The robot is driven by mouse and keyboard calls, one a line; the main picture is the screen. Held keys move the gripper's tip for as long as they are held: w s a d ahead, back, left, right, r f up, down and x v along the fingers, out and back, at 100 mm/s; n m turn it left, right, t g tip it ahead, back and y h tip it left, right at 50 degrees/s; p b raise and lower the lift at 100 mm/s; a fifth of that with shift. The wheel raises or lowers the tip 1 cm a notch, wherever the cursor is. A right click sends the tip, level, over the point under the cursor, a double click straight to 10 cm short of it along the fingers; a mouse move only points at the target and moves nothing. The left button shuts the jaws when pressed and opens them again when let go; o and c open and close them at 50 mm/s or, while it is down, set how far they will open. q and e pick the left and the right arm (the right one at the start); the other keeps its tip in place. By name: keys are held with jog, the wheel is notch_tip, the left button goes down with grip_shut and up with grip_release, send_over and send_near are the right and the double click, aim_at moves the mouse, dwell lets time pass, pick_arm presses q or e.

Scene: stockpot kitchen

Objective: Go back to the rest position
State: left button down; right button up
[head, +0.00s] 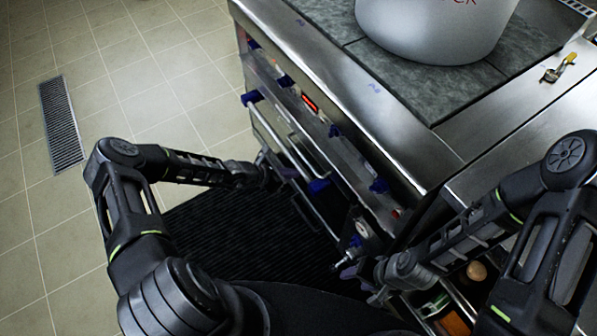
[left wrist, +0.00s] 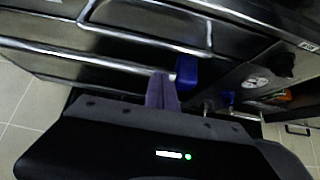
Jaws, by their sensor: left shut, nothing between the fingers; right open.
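My left gripper (head: 300,203) is low in front of the stove's (head: 380,130) front, close to the oven door handle. In the left wrist view its purple fingers (left wrist: 161,92) are shut together with nothing between them. I cannot tell whether they touch the stove. My right gripper (head: 350,266) is open and empty, low by the stove's right front corner, above an open drawer (head: 470,310). Its fingertips are small and dark in the head view.
A large pale stockpot (head: 435,28) stands on the grey stove top. A small metal tool with a yellow end (head: 560,67) lies on the right counter. Blue knobs (head: 318,186) stick out of the stove front. Tiled floor with a drain grate (head: 61,123) is clear at left.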

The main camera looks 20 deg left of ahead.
pick_arm(q)
jog(key=shift+s+r, duration=0.1)
jog(key=shift+r, duration=0.05)
dwell(0.4)
jog(key=s+d+f+m+g, duration=0.25)
jog(key=s+m, duration=0.25)
jog(key=s, duration=0.3)
jog(key=s+d+f+m+g, duration=0.1)
jog(key=s+d+m+g, duration=0.3)
jog(key=s, duration=0.4)
jog(key=s+d+r+m+y, duration=0.1)
jog(key=s+d+r+m, duration=0.1)
jog(key=s+r+m, duration=0.2)
jog(key=s+d+r+m+y, duration=0.1)
jog(key=s+d+r+m, duration=0.2)
jog(key=s+m, duration=0.6)
jog(key=r+m, duration=0.1)
jog(key=m, duration=0.2)
jog(key=shift+s+r+m, duration=0.2)
jog(key=shift+r+m, duration=0.1)
jog(key=shift+m, duration=0.1)
jog(key=shift+s, duration=0.1)
